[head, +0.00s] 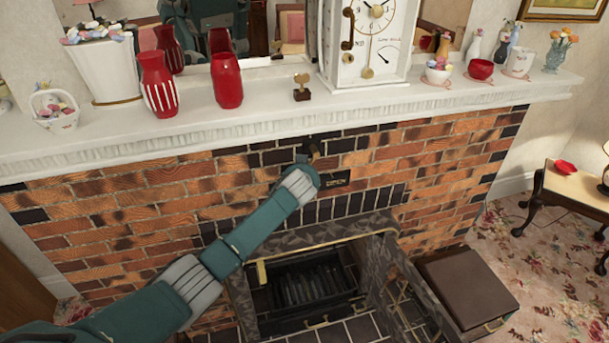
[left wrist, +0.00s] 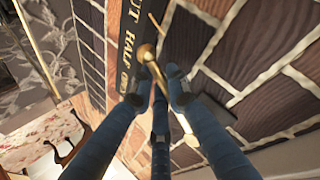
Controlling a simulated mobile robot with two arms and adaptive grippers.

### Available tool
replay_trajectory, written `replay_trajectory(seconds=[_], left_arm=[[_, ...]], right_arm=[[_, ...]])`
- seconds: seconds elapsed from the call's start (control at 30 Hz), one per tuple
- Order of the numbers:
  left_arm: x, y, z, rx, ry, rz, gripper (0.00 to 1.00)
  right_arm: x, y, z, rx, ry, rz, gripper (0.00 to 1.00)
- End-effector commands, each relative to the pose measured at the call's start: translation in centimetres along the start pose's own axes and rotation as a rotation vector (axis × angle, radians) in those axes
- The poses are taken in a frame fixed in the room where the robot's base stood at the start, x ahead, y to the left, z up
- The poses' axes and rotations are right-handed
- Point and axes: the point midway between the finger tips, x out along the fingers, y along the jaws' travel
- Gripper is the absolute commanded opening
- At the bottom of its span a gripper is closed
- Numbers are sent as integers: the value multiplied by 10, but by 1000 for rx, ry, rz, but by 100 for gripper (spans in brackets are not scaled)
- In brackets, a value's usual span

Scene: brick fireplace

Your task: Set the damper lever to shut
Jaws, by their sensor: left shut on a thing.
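The damper lever is a brass rod with a round knob (left wrist: 147,53), seen in the left wrist view. My left gripper (left wrist: 158,80) has its fingertips closed around the rod just below the knob. The arm hides the fingers and most of the lever there. My right gripper is not in view.
The white mantel (head: 270,122) overhangs the brick just above my arm, bearing red vases (head: 226,82), a clock (head: 366,40) and cups. The firebox (head: 310,285) opens below. A brown box (head: 467,286) stands at the right.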

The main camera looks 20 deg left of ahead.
Motion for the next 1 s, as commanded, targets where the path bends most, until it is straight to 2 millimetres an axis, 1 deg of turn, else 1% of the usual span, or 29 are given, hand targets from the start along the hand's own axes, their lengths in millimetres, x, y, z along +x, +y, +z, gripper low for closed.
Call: replay_trajectory(seconds=[0.2,0.23,0.27,0.3,0.33,0.53,0.6,0.73,0.87,1.0], left_arm=[[0,0,-1,0,2,0,0],[0,0,-1,0,2,0,18],[0,0,-1,0,2,0,24],[0,0,-1,0,2,0,32],[0,0,-1,0,2,0,34],[0,0,0,-1,1,0,34],[0,0,0,-1,1,0,34],[-5,0,0,-2,2,1,34],[-17,1,0,-3,2,1,34],[-39,0,-1,-1,4,2,34]], right_arm=[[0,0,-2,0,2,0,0],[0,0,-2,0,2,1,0],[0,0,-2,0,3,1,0],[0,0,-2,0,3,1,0],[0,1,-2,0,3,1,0],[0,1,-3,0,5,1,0],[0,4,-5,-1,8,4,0],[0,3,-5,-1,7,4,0],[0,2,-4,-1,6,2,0],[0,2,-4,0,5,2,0]])
